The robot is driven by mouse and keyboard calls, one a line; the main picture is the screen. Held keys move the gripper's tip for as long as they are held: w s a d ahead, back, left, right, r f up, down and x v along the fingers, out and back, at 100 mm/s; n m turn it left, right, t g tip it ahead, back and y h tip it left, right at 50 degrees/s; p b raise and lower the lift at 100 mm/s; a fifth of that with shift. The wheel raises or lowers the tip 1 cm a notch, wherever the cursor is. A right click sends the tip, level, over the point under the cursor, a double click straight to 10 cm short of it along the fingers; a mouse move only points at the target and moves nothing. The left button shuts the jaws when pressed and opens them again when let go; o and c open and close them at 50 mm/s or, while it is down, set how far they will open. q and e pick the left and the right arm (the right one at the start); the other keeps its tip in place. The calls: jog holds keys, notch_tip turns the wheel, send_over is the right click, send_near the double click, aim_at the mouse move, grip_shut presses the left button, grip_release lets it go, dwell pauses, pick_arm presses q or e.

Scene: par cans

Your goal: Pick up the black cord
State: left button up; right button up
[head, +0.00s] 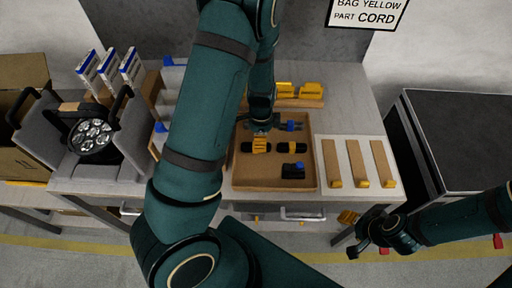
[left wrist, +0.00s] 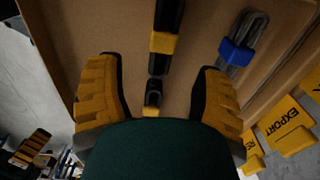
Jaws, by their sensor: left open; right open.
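A black cord bundle with a yellow band (head: 290,147) lies in the brown tray (head: 240,180). In the left wrist view it (left wrist: 168,15) runs lengthwise between my fingers, with a small black piece and yellow patch at its near end. My left gripper (head: 261,139) is over the tray, open and empty, its yellow-padded fingers on either side of the cord. In the head view its arm and near finger cover part of the cord. My right gripper (head: 358,233) is open and empty, off the table's front.
A grey cord with a blue band (left wrist: 238,52) lies near the tray wall. A white board (head: 397,190) with brown strips is right of the tray. A lamp (head: 92,135) sits at left, a dark case (head: 465,130) at right.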

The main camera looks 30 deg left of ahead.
pick_arm(q)
notch_tip(320, 180, down, 5)
jog(key=shift+a+b, duration=0.1)
jog(key=shift+b, duration=0.35)
grip_shut()
